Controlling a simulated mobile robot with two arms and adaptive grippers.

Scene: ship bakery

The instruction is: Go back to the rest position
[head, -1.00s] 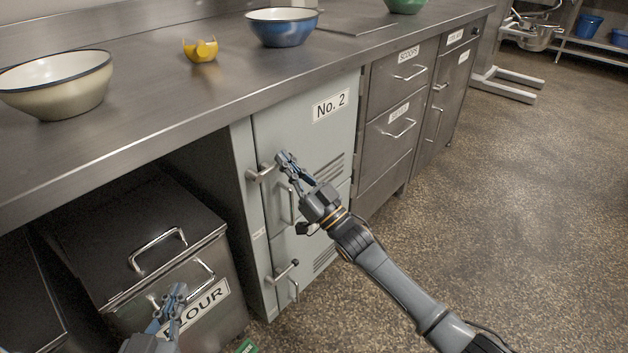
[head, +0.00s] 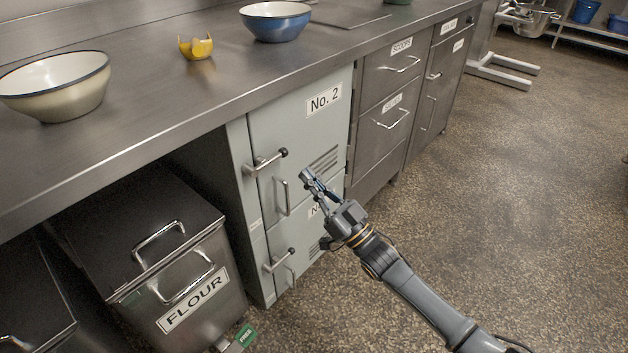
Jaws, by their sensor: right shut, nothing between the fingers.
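My right gripper (head: 308,180) is shut and empty. It is in front of the grey-green locker (head: 290,130) labelled "No. 2", to the right of its upper lever handle (head: 268,161). A gap seems to lie between the fingers and the handle. The upper locker door looks closed. My right arm comes in from the lower right. My left gripper is not in view.
A steel counter (head: 150,105) runs above, with a cream bowl (head: 60,90), a yellow cut-out cup (head: 196,47) and a blue bowl (head: 275,22). A flour bin (head: 185,300) stands under it at lower left. Speckled floor (head: 500,180) is clear at right.

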